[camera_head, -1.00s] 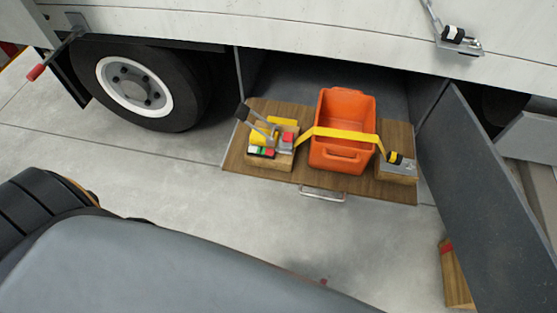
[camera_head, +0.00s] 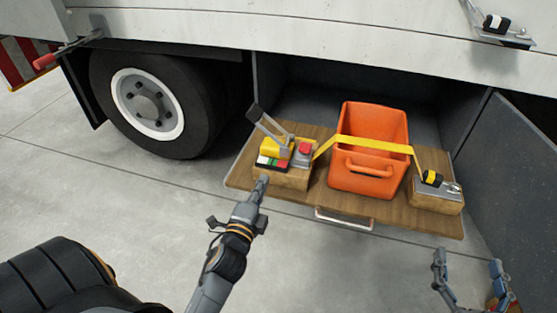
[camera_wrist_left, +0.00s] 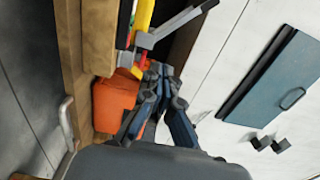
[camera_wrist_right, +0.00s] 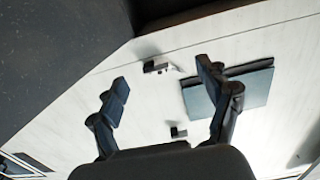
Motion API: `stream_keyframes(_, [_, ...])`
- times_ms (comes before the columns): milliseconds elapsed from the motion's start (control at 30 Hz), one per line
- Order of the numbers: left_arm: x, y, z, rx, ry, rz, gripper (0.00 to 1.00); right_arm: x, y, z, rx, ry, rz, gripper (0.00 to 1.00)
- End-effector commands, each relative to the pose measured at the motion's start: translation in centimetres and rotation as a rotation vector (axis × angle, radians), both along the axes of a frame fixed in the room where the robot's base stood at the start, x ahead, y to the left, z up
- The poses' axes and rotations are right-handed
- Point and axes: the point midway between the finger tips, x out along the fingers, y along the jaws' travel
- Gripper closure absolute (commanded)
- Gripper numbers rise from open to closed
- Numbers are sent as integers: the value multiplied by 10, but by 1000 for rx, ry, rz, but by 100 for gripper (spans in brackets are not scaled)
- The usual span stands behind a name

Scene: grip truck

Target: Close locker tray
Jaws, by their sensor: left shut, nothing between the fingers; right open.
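The wooden locker tray (camera_head: 312,194) is pulled out of the open locker under the truck. Its metal handle (camera_head: 344,219) is on the front edge; the handle also shows in the left wrist view (camera_wrist_left: 67,124). An orange crate (camera_head: 366,178) stands on the tray, with a yellow strap (camera_head: 372,145) across it. My left gripper (camera_head: 262,186) is shut and empty, in front of the tray's left part in the head view. My right gripper (camera_head: 468,265) is open and empty, right of and lower than the tray in the picture. In the right wrist view its fingers (camera_wrist_right: 165,95) are spread with nothing between.
The open locker door (camera_head: 510,175) stands to the right of the tray. A wheel (camera_head: 150,105) is left of the locker. Wooden blocks with a ratchet (camera_head: 272,155) and a buckle (camera_head: 437,190) sit on the tray.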

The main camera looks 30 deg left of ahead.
Motion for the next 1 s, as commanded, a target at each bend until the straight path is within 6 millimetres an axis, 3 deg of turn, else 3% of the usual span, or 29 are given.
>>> stream_keyframes(267, [46,11,1,2,-5,-2,100,1,4,24,36,-136,8,22])
stream_keyframes(600, [111,27,-1,-1,0,-1,100,-15,8,81,124,-463,27,22])
stream_keyframes(800, [128,30,0,-3,0,-2,100,-27,8,103,162,-593,34,22])
stream_keyframes(1000, [133,32,0,-3,1,-1,100,-32,7,110,172,-634,36,22])
